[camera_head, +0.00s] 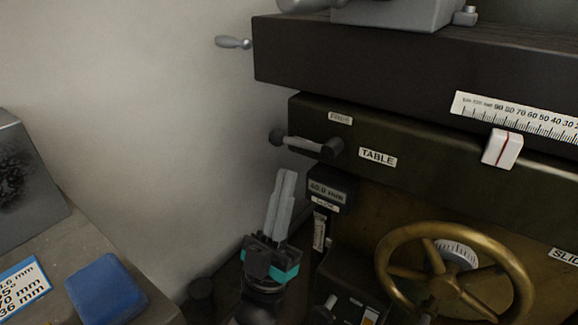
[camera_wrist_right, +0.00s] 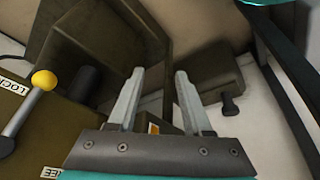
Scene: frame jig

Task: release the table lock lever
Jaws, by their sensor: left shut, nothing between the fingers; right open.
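In the head view a lever (camera_head: 305,144) with a grey bar, a dark round hub and a dark ball end sits on the dark front panel, left of the TABLE label (camera_head: 378,157). Its bar points left; a small label (camera_head: 340,118) above it is too blurred to read surely. My left gripper (camera_head: 288,172) is shut and empty, pointing up just below the lever, apart from it in the picture. My right gripper (camera_wrist_right: 160,72) is open and empty in the right wrist view. There a lever with a yellow knob (camera_wrist_right: 43,80) points at a LOCK label (camera_wrist_right: 11,87); which lever this is, I cannot tell.
A brass handwheel (camera_head: 455,230) stands right of my left gripper. A display box (camera_head: 327,187) is close beside its fingers. A dark slide with a handle (camera_head: 233,42) overhangs above. A blue block (camera_head: 106,289) lies on the bench at lower left.

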